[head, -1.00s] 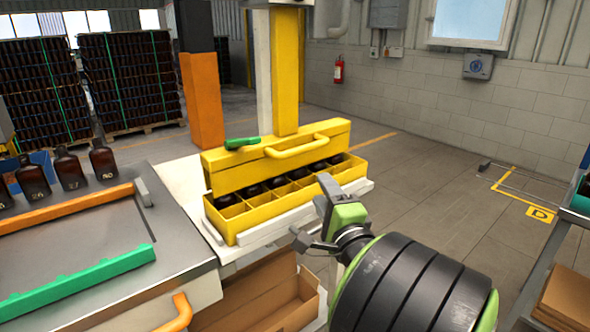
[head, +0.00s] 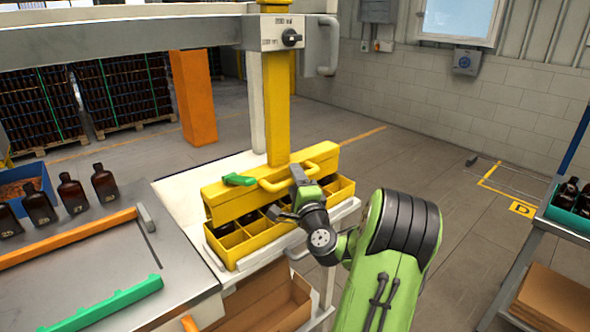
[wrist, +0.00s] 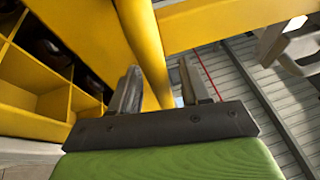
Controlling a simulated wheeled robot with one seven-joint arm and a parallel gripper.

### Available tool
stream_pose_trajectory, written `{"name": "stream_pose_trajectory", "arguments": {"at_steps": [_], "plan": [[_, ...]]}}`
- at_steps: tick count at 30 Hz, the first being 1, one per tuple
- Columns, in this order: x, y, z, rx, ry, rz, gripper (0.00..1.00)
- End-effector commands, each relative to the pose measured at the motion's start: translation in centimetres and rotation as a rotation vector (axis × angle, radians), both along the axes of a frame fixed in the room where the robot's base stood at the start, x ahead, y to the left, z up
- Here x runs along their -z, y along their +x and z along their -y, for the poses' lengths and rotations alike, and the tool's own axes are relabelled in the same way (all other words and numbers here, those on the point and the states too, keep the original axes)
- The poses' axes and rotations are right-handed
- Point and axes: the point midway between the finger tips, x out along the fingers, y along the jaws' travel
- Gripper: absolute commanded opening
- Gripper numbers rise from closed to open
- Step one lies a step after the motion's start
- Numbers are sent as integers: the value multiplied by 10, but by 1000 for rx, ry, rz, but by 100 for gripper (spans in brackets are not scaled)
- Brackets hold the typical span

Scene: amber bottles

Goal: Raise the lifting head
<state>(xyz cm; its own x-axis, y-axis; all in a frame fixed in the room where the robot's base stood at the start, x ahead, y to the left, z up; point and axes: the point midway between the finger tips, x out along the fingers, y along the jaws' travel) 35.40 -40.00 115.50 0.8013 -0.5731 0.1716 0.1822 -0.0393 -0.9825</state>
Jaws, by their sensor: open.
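The lifting head (head: 222,203) is a long yellow bar on a yellow column, low over a yellow crate (head: 242,251) with dark bottles in its compartments. It has a yellow tube handle (head: 268,185) on its front and a green lever (head: 239,180) on top. My gripper (head: 297,183) is at the right end of the handle. In the wrist view my gripper (wrist: 157,70) has its two fingers apart, with the yellow handle tube (wrist: 147,40) running between them. I cannot tell whether either finger touches it.
A grey overhead beam (head: 130,57) with a black rotary switch (head: 291,38) crosses above. A steel table (head: 110,250) with amber bottles (head: 72,194) is at left. A cardboard box (head: 285,300) sits below the crate. Floor at right is open up to a rack (head: 545,225).

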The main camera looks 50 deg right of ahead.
Motion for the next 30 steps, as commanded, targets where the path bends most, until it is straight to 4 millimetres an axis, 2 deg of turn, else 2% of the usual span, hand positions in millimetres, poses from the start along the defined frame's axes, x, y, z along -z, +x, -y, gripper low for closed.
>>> {"name": "stream_pose_trajectory", "arguments": {"at_steps": [8, 17, 26, 30], "plan": [[1, 2, 2, 0, 1, 1, 46], [1, 2, 2, 0, 1, -1, 0], [0, 2, 1, 0, 1, -2, 0], [-14, 2, 1, -1, -1, -1, 0]]}}
